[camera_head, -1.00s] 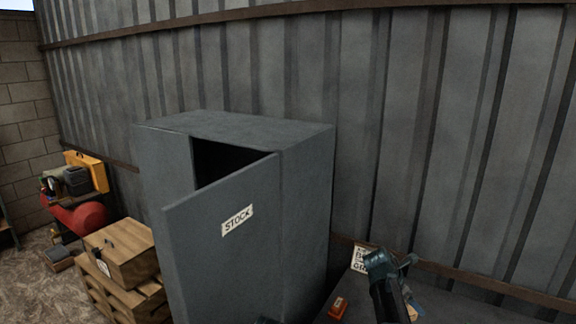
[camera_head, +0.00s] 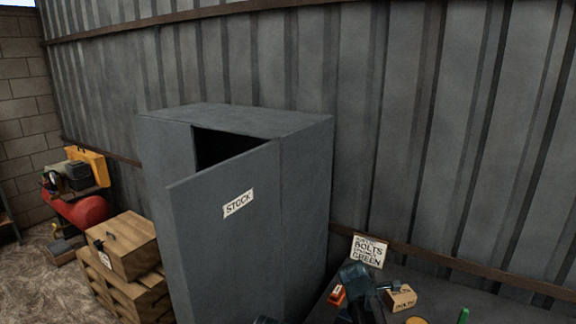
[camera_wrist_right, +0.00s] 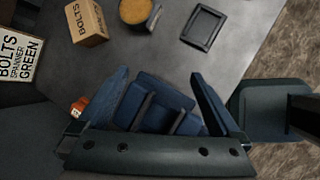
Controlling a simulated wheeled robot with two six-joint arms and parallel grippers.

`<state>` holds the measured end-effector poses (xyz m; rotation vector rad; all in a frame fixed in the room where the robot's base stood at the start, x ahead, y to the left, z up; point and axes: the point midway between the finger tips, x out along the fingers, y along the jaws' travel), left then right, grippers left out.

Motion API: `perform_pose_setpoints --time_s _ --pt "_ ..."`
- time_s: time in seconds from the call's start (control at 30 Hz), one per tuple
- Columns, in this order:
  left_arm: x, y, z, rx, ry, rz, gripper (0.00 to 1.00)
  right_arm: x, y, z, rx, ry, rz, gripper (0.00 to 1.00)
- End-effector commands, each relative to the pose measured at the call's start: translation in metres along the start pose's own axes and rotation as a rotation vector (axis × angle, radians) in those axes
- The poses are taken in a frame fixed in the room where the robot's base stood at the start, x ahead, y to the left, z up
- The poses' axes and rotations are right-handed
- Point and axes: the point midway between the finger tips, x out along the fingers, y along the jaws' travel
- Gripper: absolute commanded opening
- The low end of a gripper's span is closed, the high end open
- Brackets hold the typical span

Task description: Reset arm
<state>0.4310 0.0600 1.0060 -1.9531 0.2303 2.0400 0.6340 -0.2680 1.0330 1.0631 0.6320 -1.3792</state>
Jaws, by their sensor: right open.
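My right gripper (camera_wrist_right: 160,78) shows in the right wrist view with its two blue fingers spread apart. Dark blue blocky parts show between the fingers; I cannot tell whether they are mine. In the head view the right arm is at the bottom, right of the cabinet, over the dark table (camera_head: 322,314). My left gripper cannot be made out.
A grey STOCK cabinet (camera_head: 310,210) stands with its door (camera_head: 225,245) ajar. The table bears a BOLTS box (camera_head: 401,298), a sign (camera_head: 369,251), an orange item (camera_head: 336,295), a round container (camera_wrist_right: 135,10) and a black tray (camera_wrist_right: 203,27). Wooden crates (camera_head: 122,245) stand left.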

Motion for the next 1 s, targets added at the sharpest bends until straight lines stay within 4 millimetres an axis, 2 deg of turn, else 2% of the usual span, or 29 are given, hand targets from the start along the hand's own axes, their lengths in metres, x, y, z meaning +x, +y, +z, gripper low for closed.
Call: perform_pose_setpoints --time_s 0.03,0.17,0.3,0.4,0.53,0.6,0.7,1.0 --pt "0.009 0.001 0.0 0.0 0.0 0.0 0.44 0.0 -0.018 -0.016 0.05 0.022 -0.006 1.0" --pt "0.024 0.002 -0.001 0.0 0.0 0.0 0.44 -0.006 -0.062 -0.059 0.246 0.09 -0.049 1.0" --pt "0.045 0.004 -0.003 -0.001 0.0 0.0 0.44 -0.015 -0.127 -0.111 0.519 0.163 -0.143 1.0" --pt "0.056 0.005 -0.003 -0.001 0.0 0.0 0.44 -0.023 -0.17 -0.14 0.694 0.189 -0.222 1.0" --pt "0.066 0.006 -0.004 -0.002 0.0 0.0 0.44 -0.03 -0.213 -0.163 0.868 0.194 -0.311 1.0" --pt "0.07 0.007 -0.004 -0.002 0.0 0.0 0.44 -0.034 -0.228 -0.171 0.933 0.19 -0.347 1.0" --pt "0.072 0.007 -0.004 -0.002 0.0 0.0 0.44 -0.037 -0.242 -0.178 0.993 0.185 -0.38 1.0" --pt "0.072 0.007 -0.004 -0.002 0.0 0.0 0.44 -0.04 -0.246 -0.18 1.025 0.179 -0.396 1.0"
